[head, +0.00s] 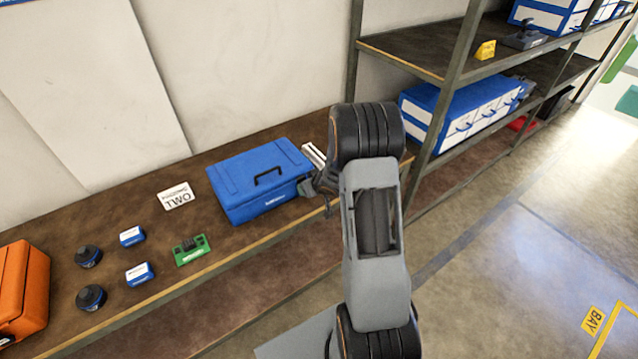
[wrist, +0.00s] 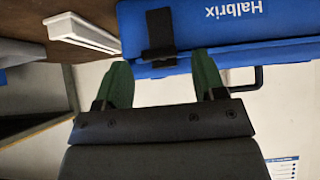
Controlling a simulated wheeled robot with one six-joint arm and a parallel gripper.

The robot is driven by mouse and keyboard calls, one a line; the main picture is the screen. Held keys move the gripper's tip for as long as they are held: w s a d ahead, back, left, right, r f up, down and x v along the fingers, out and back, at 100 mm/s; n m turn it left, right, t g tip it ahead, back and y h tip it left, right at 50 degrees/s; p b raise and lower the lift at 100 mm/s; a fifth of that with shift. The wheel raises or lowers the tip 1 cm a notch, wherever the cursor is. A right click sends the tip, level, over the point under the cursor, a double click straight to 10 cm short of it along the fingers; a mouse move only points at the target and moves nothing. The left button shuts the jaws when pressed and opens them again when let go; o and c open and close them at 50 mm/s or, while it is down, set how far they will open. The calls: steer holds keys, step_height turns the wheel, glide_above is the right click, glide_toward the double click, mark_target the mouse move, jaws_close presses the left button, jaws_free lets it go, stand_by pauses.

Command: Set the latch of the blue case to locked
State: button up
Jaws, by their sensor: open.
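The blue case (head: 255,183) sits on the brown workbench with its lid closed and its black handle on top. In the wrist view the blue case (wrist: 225,35) appears upside down, with "Halbrix" on its front. Its black latch (wrist: 159,30) lies on the front face, with a wider end at the lid seam. I cannot tell whether it is locked. My gripper (head: 313,187) is at the right end of the case in the head view. In the wrist view my gripper (wrist: 163,62) has its green fingers apart, one on either side of the latch's line, with nothing held.
A white bar-shaped object (wrist: 82,32) lies beside the case. A green board (head: 191,250), small blue boxes (head: 139,273), dark round containers (head: 90,297), a "TWO" sign (head: 176,196) and an orange case (head: 22,290) stand left. A shelf rack (head: 440,75) rises at right.

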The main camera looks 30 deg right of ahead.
steer(key=p+v, duration=0.2)
steer(key=v, duration=0.8)
steer(key=shift+r, duration=0.15)
steer(key=shift+s, duration=0.1)
